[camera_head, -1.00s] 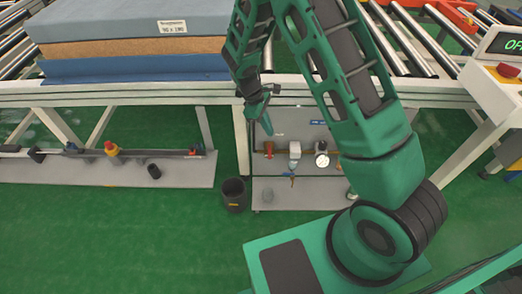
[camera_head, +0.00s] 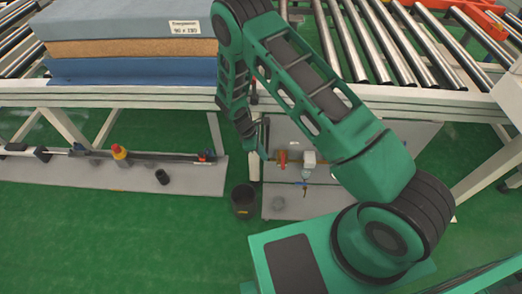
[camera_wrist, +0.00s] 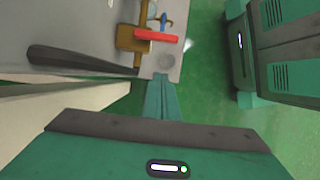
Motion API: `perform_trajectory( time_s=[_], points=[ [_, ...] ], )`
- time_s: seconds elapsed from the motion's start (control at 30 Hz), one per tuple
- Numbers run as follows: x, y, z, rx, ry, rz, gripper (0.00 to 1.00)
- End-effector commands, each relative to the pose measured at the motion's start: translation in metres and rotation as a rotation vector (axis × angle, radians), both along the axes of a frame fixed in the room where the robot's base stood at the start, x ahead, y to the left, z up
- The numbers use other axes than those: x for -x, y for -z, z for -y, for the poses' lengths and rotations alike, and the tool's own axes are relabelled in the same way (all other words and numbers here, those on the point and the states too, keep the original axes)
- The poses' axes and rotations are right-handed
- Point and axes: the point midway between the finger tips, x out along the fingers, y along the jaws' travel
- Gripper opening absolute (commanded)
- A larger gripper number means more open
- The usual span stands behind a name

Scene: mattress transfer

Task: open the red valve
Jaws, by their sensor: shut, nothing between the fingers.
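The red valve (camera_head: 283,158) sits on a brass pipe under the conveyor in the head view. In the wrist view its red handle (camera_wrist: 155,35) lies across the brass fitting (camera_wrist: 133,40), near the top. My gripper (camera_head: 264,151) is just left of the valve in the head view. In the wrist view my gripper (camera_wrist: 160,78) has its fingers together and empty, pointing towards the valve, with a visible gap below the red handle. A small blue-handled valve (camera_wrist: 166,20) is beside the red handle.
A black bucket (camera_head: 244,200) stands on the green floor left of the valve panel. The conveyor frame (camera_head: 120,95) runs above, carrying a stack of mattresses (camera_head: 130,47). A dark bar (camera_wrist: 80,60) crosses the left of the wrist view. Open floor lies front left.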

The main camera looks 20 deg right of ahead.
Motion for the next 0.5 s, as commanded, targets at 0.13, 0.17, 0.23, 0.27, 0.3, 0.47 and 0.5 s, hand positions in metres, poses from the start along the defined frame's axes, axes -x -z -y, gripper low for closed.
perform_trajectory(
  time_s=[0.13,0.17,0.23,0.27,0.3,0.47,0.5],
  points=[
    [0.004,0.027,0.011,0.0,0.002,-0.002,0.0],
    [0.005,0.032,0.013,0.0,0.002,-0.002,0.0],
    [0.006,0.044,0.016,0.001,0.001,-0.002,0.0],
    [0.007,0.049,0.018,0.0,0.001,-0.002,0.0],
    [0.008,0.049,0.024,0.001,0.002,0.0,0.0],
    [0.014,0.047,0.043,0.0,0.0,0.0,0.0],
    [0.015,0.047,0.046,0.0,0.0,0.001,0.0]
  ],
)
